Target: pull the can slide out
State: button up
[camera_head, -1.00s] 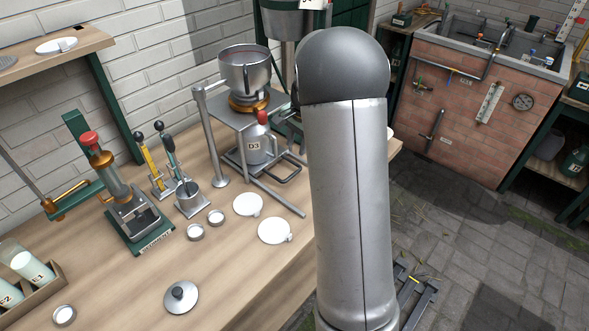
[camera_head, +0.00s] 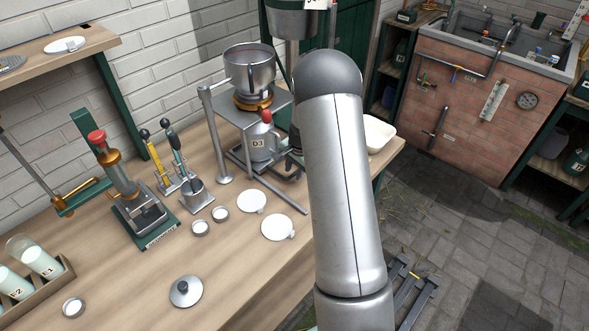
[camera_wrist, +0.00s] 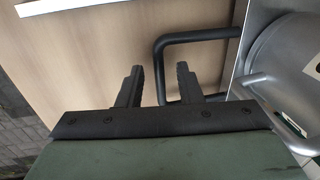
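The can D3 (camera_head: 260,143), silver with a red knob, stands on the can slide under the metal stand (camera_head: 250,113). The slide's dark U-shaped handle (camera_wrist: 195,36) shows in the wrist view, beside the silver can (camera_wrist: 285,65). My gripper (camera_wrist: 160,67) is open, its two black fingers apart. The handle's cross bar lies between the fingers in the picture, without visible clamping; I cannot tell the exact depth. In the head view my gripper (camera_head: 293,150) is partly hidden by my arm, close to the handle.
A metal pot (camera_head: 250,66) sits above the stand. A post (camera_head: 216,140) rises at the stand's left. White discs (camera_head: 278,227) and small jar lids lie on the bench in front. A white tray (camera_head: 379,134) lies at the bench's right end.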

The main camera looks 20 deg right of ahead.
grip_shut()
